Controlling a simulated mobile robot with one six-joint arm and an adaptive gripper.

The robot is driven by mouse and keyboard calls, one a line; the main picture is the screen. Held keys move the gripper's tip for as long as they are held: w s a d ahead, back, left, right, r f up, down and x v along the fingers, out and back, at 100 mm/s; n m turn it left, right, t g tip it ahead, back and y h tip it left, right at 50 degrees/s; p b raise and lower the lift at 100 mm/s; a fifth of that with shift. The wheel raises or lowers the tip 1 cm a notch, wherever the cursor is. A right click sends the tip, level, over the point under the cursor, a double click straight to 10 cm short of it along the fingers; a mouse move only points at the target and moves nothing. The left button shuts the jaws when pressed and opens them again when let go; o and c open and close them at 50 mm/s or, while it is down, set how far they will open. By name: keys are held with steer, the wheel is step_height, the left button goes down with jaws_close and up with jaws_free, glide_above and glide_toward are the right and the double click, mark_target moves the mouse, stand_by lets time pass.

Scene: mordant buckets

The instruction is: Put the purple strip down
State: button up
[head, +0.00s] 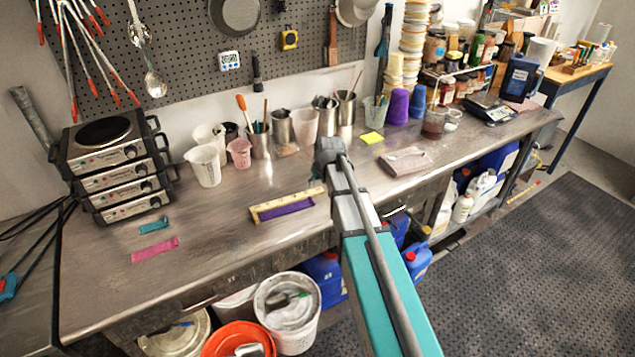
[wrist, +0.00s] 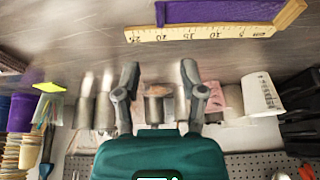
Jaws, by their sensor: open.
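The purple strip (head: 287,207) lies flat on the metal bench. It lies along the near side of a wooden ruler (head: 269,213) with a short block at its left end. In the wrist view, the purple strip (wrist: 215,11) and the ruler (wrist: 190,33) are at the top edge, and the strip is partly cut off. My gripper (wrist: 160,78) is open, with nothing between its fingers, and is apart from the strip. In the head view my arm reaches over the bench right of the strip; the fingers cannot be made out there.
A teal strip (head: 153,226) and a pink strip (head: 155,249) lie on the bench to the left. Stacked hot plates (head: 108,165) stand at the back left. Beakers and metal pots (head: 281,127) line the back.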

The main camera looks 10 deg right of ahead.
steer(key=s+a+f+m+g+h, duration=0.1)
steer(key=s+g, duration=0.3)
steer(key=s, duration=2)
steer(key=shift+s+a+f+m, duration=0.25)
steer(key=shift+a+m, duration=0.15)
steer(key=shift+m, duration=0.2)
